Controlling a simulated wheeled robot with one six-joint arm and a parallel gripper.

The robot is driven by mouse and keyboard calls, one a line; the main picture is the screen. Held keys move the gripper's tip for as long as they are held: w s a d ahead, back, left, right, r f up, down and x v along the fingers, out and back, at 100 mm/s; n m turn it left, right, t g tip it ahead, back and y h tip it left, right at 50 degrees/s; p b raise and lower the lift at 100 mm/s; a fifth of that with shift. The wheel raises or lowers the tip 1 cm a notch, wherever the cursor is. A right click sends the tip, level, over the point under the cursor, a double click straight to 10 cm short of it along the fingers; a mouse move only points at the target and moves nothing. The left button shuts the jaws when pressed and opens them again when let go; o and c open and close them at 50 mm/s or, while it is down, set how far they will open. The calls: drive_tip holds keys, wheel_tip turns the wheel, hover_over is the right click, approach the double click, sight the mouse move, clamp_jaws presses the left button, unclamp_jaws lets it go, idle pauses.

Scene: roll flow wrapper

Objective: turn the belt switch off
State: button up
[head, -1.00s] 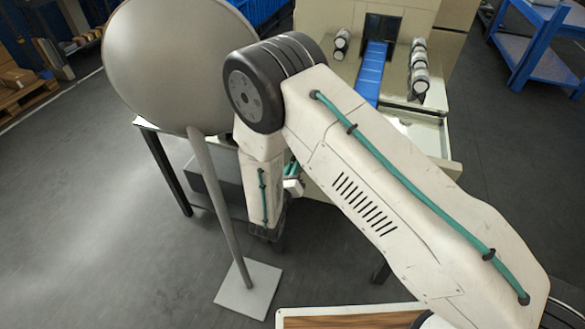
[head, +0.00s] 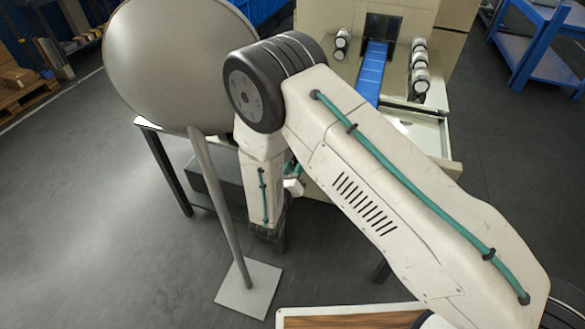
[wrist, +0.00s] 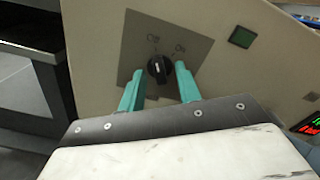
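The belt switch (wrist: 158,69) is a black round knob with a pale pointer mark on a grey square plate (wrist: 143,52), in the middle of the wrist view. Its mark points roughly up the picture. Two small labels sit above the knob, one upper left and one upper right; the right one looks like "ON". My gripper (wrist: 160,75) is open, its two teal fingers reaching up on the left and right of the knob. A narrow gap seems to show on each side; contact cannot be told. In the head view my arm hides the switch.
In the head view, the blue belt (head: 371,72) lies beyond my arm, and a large grey disc on a pole (head: 165,60) stands at left.

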drive_tip(key=v, duration=0.8)
drive_tip(key=shift+w, duration=0.1)
